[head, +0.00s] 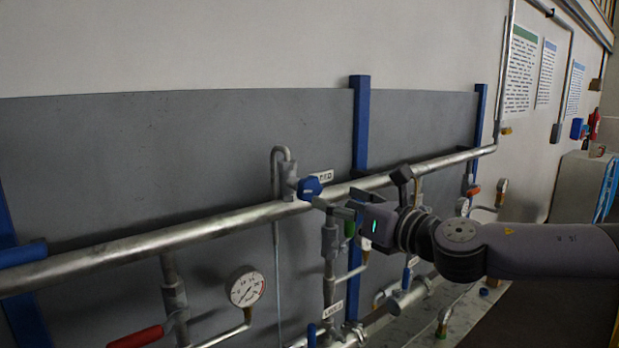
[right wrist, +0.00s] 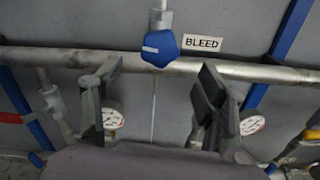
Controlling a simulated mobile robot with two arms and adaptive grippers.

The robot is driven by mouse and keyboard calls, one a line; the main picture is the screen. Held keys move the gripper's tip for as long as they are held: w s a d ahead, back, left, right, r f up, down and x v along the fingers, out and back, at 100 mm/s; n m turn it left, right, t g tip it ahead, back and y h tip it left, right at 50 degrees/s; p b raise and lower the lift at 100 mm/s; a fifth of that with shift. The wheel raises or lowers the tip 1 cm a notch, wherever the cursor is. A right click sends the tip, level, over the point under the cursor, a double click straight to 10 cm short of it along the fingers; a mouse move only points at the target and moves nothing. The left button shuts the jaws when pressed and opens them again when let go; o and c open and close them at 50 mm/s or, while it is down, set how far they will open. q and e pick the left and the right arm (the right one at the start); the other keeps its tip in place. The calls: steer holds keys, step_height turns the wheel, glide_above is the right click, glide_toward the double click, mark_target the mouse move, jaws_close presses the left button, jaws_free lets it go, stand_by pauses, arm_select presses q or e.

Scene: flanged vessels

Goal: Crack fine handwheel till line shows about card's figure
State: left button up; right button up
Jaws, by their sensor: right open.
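A blue knob-like handwheel (head: 310,188) sits on a small grey valve body above the main pipe. In the right wrist view the blue handwheel (right wrist: 161,49) has a white mark on its face, and a BLEED label (right wrist: 202,43) is beside it. My right gripper (head: 340,203) is open, just right of this handwheel in the head view. In the right wrist view its fingers (right wrist: 157,76) are spread either side below the wheel, with nothing between them. A round pressure gauge (head: 246,287) is at lower left; its reading is too small to tell. I cannot make out a card with a figure.
A long steel pipe (head: 130,246) crosses the grey backboard, held by blue posts (head: 360,120). A red lever (head: 136,337) is at lower left. Lower pipes and valves crowd below my right arm. Printed sheets (head: 521,70) hang on the wall at right.

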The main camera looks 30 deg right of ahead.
mark_target(314, 192)
steer(key=w+p, duration=0.2)
steer(key=w, duration=0.1)
steer(key=shift+w+a+r, duration=0.1)
steer(key=shift+a+r, duration=0.1)
steer(key=shift+w+d+f, duration=0.1)
steer(key=shift+w+f, duration=0.15)
steer(key=shift+w, duration=0.25)
steer(key=shift+w+p, duration=0.35)
steer(key=shift+w, duration=1.4)
steer(key=shift+w+a+r, duration=0.1)
steer(key=shift+w+a, duration=0.2)
steer(key=shift+w, duration=0.45)
steer(key=shift+c, duration=0.2)
steer(key=shift+b, duration=0.3)
steer(key=c, duration=1.1)
